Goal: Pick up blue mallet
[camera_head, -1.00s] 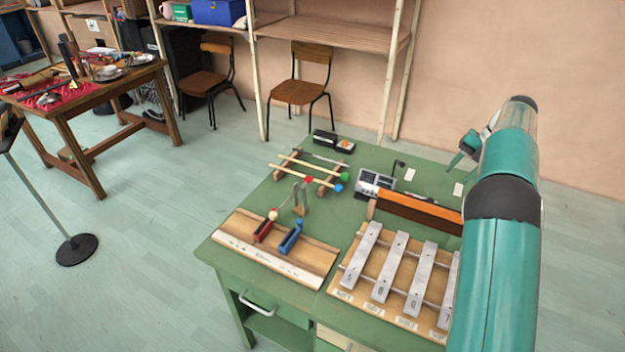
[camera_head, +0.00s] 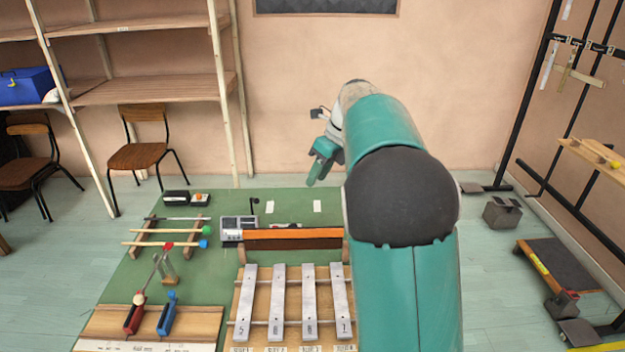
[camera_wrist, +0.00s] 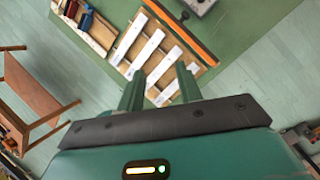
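The blue mallet (camera_head: 203,244) has a round blue head and a pale thin stick. It lies across the wooden rack (camera_head: 137,250) at the left of the green table in the head view, with its head at the right end. My gripper (camera_head: 322,160) is raised in the air, right of and well apart from the mallet. In the wrist view my gripper (camera_wrist: 160,87) has its two fingers apart with nothing held between them. I cannot make out the blue mallet in the wrist view.
A green-headed mallet (camera_head: 207,230) lies just behind the blue one. A red ball (camera_head: 168,246) is close in front.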

